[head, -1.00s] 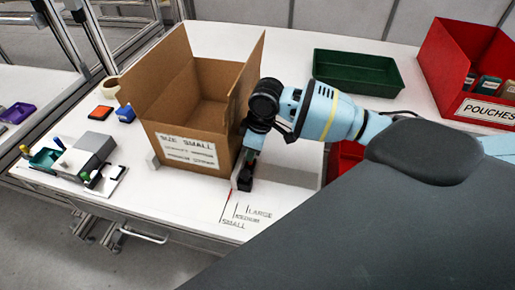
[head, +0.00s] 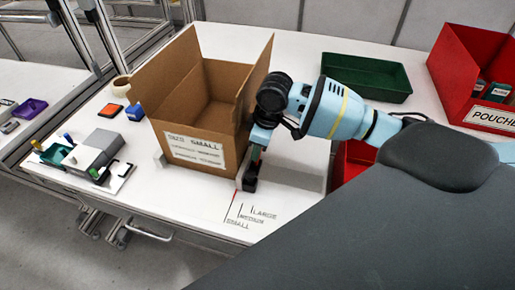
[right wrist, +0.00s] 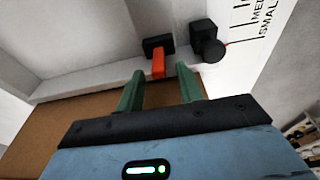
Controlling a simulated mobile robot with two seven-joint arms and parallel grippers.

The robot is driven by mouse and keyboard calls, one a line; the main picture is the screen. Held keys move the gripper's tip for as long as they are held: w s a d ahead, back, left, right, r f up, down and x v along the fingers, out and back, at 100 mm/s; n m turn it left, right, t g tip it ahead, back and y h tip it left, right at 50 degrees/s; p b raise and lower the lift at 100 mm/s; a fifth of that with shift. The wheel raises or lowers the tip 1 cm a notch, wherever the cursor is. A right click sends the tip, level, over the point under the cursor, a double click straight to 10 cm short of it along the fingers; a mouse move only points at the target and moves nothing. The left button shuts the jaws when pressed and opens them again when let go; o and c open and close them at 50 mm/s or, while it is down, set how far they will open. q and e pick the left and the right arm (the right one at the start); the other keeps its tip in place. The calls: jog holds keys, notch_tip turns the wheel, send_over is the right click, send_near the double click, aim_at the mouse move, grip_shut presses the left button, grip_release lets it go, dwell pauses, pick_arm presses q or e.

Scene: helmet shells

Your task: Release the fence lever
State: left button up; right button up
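The fence lever is a small orange tab (right wrist: 158,66) on a black block (right wrist: 157,46), mounted on the pale fence (right wrist: 95,78) in the right wrist view. My right gripper (right wrist: 160,70) is open. Its two green fingers are on either side of the lever tip, with visible gaps, so it is not clamped. In the head view the right gripper (head: 256,156) points down beside the right side of the cardboard box (head: 195,150), and the lever is hidden there. A black knob (right wrist: 208,43) stands just right of the lever. My left gripper is not in view.
Printed size marks (head: 250,215) lie on the table (head: 300,220) in front of the fence end. A green tray (head: 365,78), a red pouches bin (head: 480,95) and a second red bin (head: 350,162) stand to the right. A grey device (head: 95,152) sits at left.

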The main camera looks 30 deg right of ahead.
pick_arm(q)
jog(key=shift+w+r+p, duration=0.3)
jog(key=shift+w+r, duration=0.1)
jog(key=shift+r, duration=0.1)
pick_arm(e)
notch_tip(320, 180, up, 6)
jog(key=shift+s+d+r, duration=0.15)
jog(key=shift+s+d, duration=0.25)
jog(key=shift+s, duration=0.05)
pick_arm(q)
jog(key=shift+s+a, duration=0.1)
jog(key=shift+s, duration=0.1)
